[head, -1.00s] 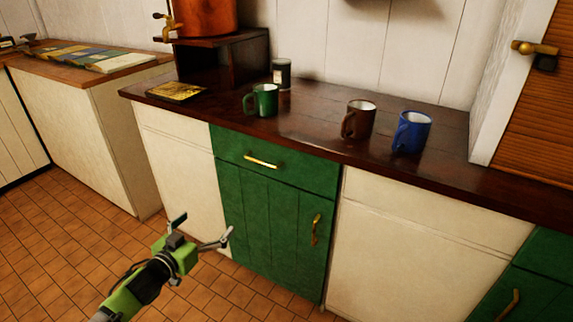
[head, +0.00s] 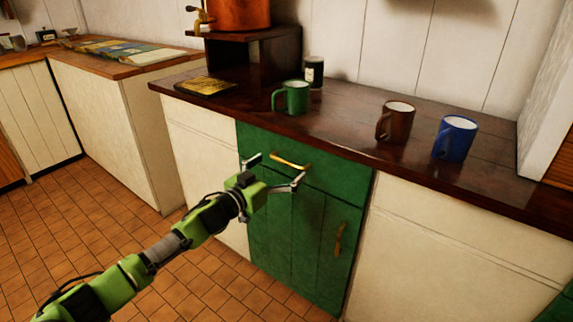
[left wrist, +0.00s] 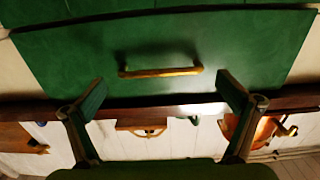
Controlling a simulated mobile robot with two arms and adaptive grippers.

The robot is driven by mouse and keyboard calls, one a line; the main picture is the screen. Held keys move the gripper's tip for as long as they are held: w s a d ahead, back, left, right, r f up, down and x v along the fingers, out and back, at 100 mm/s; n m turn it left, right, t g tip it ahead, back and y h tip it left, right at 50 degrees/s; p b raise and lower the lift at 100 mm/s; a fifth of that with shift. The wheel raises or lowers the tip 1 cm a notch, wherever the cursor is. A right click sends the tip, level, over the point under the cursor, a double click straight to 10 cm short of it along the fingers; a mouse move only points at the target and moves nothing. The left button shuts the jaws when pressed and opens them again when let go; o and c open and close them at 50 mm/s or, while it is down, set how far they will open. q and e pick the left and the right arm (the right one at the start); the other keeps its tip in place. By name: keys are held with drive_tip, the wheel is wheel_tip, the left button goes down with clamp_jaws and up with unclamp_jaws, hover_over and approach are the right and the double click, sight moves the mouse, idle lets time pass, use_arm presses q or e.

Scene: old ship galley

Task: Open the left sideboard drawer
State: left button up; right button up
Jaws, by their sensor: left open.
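The green drawer front (head: 330,180) is closed under the dark worktop, above a green cupboard door. Its brass bar handle (head: 289,161) runs across the drawer's middle. My left gripper (head: 275,171) is open and empty in front of the drawer, with its fingers spread toward the handle. In the left wrist view the drawer (left wrist: 155,40) fills the upper part and looks upside down. There the handle (left wrist: 160,72) lies beyond and between the two open fingers (left wrist: 160,95), apart from them. My right gripper is not in view.
The dark worktop (head: 345,125) bears a green mug (head: 295,97), a dark jar (head: 314,72), a brown mug (head: 397,121) and a blue mug (head: 456,139). The cupboard door (head: 300,240) has its own brass handle (head: 338,238). Tiled floor (head: 110,215) is clear at left.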

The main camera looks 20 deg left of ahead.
sight(285, 163)
use_arm(q)
drive_tip(key=shift+x, duration=1.65)
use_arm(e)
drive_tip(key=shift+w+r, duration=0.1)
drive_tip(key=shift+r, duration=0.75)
